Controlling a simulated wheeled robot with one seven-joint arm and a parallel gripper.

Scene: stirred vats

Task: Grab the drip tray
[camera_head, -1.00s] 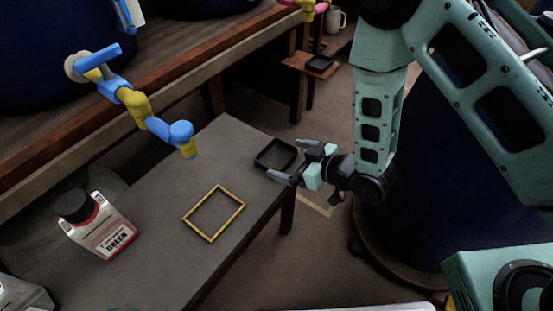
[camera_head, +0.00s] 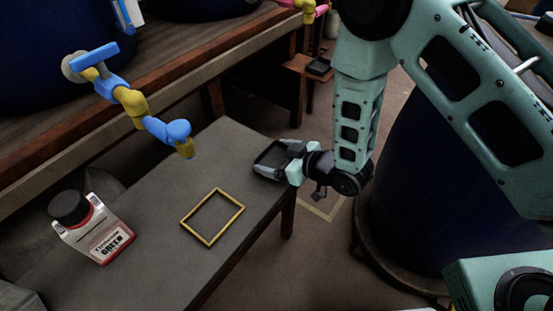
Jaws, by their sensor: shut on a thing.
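The drip tray (camera_head: 268,160) is a small black square tray with a raised rim at the far right end of the grey bench. My gripper (camera_head: 282,159) reaches it from the right, with its fingers at the tray's right side. It is shut on the tray's edge. The tray looks level, at or very near the bench top; I cannot tell whether it still touches. The gripper hides part of its right side.
A yellow square outline (camera_head: 212,216) marks the bench (camera_head: 160,240). A white bottle with a black cap (camera_head: 93,228) stands at left. A blue and yellow valve pipe (camera_head: 140,105) overhangs the bench. Another black tray (camera_head: 318,66) sits on a far shelf. A dark vat (camera_head: 440,190) stands at right.

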